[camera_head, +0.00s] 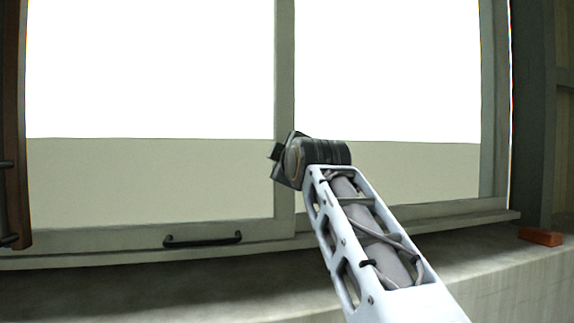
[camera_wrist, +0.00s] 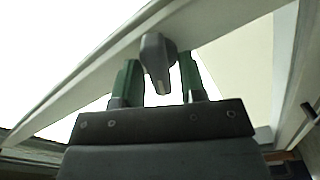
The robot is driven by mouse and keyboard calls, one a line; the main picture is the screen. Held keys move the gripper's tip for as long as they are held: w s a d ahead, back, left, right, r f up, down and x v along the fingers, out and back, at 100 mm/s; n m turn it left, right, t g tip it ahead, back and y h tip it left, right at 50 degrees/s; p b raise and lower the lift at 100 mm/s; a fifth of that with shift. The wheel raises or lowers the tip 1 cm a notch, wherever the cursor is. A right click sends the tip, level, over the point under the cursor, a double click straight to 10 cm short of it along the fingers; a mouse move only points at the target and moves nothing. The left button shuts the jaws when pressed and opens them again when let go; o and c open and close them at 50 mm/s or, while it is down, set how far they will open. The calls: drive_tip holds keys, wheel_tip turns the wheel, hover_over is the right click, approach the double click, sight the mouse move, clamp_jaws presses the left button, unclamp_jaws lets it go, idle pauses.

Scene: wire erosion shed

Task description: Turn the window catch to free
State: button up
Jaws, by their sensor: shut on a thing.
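I cannot tell from these views which setting the catch is turned to.
A black bar handle (camera_head: 203,240) is on the window's lower rail, left of my arm. A concrete sill (camera_head: 150,285) runs below, with a reddish block (camera_head: 540,236) at its right end. A brown wooden post (camera_head: 14,120) with black metal fittings stands at the left edge.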

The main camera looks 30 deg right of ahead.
drive_tip(key=n+b, duration=0.1)
drive_tip(key=n, duration=0.3)
drive_tip(key=shift+f+n, duration=0.15)
drive_tip(key=shift+n, duration=0.15)
drive_tip(key=shift+c, duration=0.3)
drive_tip(key=shift+n, duration=0.3)
clamp_jaws()
drive_tip(key=o, duration=0.6)
unclamp_jaws()
drive_tip(key=shift+o, duration=0.2)
drive_tip(key=shift+s, duration=0.1)
drive_tip(key=s+a+b, duration=0.2)
drive_tip(key=s+b, duration=0.1)
drive_tip(key=s, duration=1)
drive_tip(key=shift+s+a, duration=0.2)
drive_tip(key=shift+a, duration=0.2)
